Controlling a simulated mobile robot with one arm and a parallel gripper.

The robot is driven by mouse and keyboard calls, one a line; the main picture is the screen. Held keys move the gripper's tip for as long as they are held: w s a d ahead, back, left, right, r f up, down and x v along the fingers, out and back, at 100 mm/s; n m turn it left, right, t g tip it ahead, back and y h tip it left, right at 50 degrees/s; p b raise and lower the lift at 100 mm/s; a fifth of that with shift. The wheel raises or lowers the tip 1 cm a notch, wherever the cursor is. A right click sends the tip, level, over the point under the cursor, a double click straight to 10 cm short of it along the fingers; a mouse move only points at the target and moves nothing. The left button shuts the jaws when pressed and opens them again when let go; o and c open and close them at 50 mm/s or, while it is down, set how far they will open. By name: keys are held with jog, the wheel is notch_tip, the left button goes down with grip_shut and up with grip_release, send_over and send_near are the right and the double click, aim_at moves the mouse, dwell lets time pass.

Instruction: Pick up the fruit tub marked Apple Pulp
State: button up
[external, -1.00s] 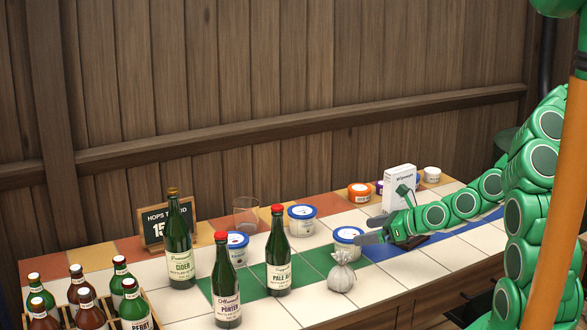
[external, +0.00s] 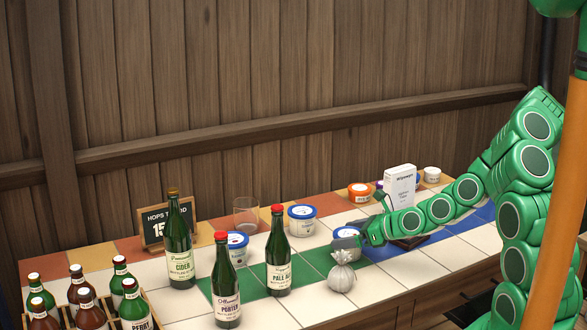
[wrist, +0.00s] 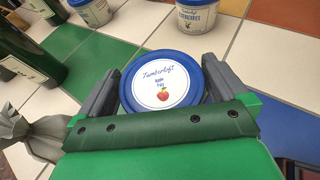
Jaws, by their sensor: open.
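My gripper (wrist: 160,72) is open, with one finger on each side of this tub in the wrist view. I cannot tell whether the fingers touch it. In the external view the tub (external: 345,234) stands on the tiled counter, partly hidden by my gripper (external: 359,234). Two more blue-lidded tubs, one behind (external: 302,218) and one to the left (external: 237,245), stand apart from it; their fruit is unclear in the external view.
A tied grey bag (external: 341,277) stands close in front of the tub. A pale ale bottle (external: 278,255) and a porter bottle (external: 226,285) stand to the left. A white carton (external: 401,184) and an orange tub (external: 360,193) are behind my arm.

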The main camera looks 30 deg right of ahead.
jog(key=shift+w+a+f, duration=0.1)
jog(key=shift+w+a, duration=0.05)
jog(key=shift+w, duration=0.05)
jog(key=shift+c, duration=0.2)
jog(key=c, duration=0.9)
